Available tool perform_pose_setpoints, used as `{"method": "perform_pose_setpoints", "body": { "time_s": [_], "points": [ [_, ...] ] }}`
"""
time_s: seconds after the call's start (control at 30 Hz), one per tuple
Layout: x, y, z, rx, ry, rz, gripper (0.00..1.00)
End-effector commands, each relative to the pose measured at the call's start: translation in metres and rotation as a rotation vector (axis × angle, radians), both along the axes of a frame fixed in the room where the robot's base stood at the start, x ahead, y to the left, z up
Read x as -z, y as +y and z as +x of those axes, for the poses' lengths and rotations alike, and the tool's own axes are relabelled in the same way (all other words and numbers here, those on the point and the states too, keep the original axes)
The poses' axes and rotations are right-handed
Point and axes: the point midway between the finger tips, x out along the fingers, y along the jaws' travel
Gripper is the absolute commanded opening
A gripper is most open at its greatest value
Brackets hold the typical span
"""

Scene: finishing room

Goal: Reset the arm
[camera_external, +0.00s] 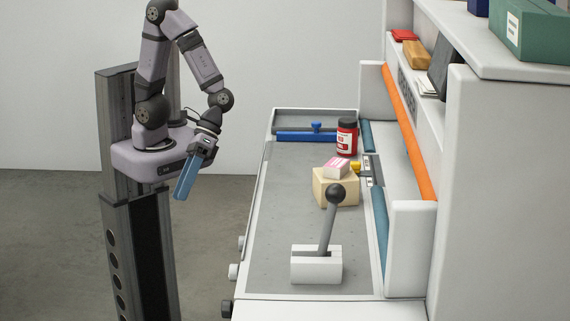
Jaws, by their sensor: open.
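My arm is folded on its column at the left, with the elbow high and the wrist pointing down. My gripper (197,158) hangs in free air to the left of the workbench (235,285), clear of everything on it. A long blue piece (187,178) extends down and left from the gripper's end; I cannot tell whether it is part of the gripper or a separate thing between the jaws. The jaws are open, but the fingertips are too small to make out.
On the bench stand a lever with a black knob (336,194) on a white base, a wooden block (345,190) with a pink-and-white piece (336,168) on top, and a red jar (346,140). A blue-handled tool (308,136) lies behind. Shelves rise at right.

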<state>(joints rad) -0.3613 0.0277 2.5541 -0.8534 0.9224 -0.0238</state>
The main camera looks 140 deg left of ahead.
Motion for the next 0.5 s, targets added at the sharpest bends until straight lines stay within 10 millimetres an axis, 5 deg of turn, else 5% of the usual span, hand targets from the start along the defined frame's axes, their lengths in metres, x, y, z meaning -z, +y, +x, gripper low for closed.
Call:
{"method": "perform_pose_setpoints", "body": {
  "time_s": [0.2, 0.5],
  "points": [
    [-0.001, 0.028, -0.036, 0.515, -0.089, 0.329, 0.66],
    [-0.014, 0.064, -0.027, 0.936, -0.22, 0.601, 0.66]
  ]
}}
